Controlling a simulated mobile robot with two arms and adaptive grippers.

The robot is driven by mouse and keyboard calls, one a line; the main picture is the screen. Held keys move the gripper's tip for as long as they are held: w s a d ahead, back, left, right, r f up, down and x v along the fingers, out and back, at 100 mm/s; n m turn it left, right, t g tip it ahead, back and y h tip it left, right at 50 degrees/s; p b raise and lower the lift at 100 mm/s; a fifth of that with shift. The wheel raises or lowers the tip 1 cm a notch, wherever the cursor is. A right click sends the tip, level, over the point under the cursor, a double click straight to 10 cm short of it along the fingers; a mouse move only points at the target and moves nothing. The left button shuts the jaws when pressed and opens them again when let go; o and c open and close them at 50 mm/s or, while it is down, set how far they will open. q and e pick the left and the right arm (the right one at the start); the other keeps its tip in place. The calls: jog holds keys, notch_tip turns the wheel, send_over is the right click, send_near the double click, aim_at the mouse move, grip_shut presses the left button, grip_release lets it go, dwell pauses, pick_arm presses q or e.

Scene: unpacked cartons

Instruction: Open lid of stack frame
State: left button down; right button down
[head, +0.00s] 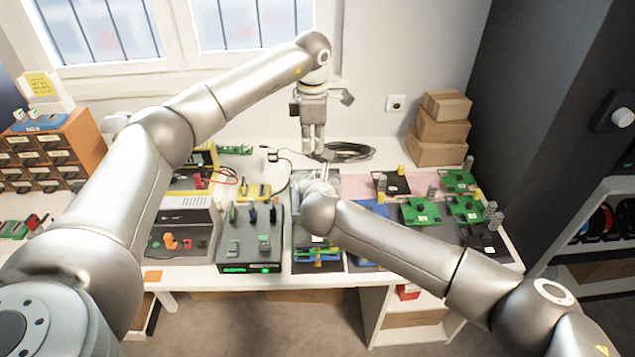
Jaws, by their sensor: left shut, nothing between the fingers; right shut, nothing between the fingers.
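The frame holding a stack of coloured boards (318,256) stands at the middle of the bench, with blue, green and yellow layers at its front. My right wrist covers most of its top, so I cannot tell the lid's position. A pale grey surface shows behind that wrist; I cannot tell whether it is the lid. My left gripper (313,150) points down above the bench behind the frame, shut and empty. My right gripper (326,163) points away towards the back, just below the left one in the picture, shut and empty, partly hidden by its own wrist.
A dark box with green lights (249,249) stands close left of the frame. Green circuit boards (420,212) lie to the right. Cartons (441,130) are stacked at the back right. A coiled black cable (348,152) lies behind the grippers.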

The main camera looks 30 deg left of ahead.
pick_arm(q)
jog(key=c, duration=2.2)
grip_release()
jog(key=o, duration=0.7)
jog(key=shift+c, duration=0.2)
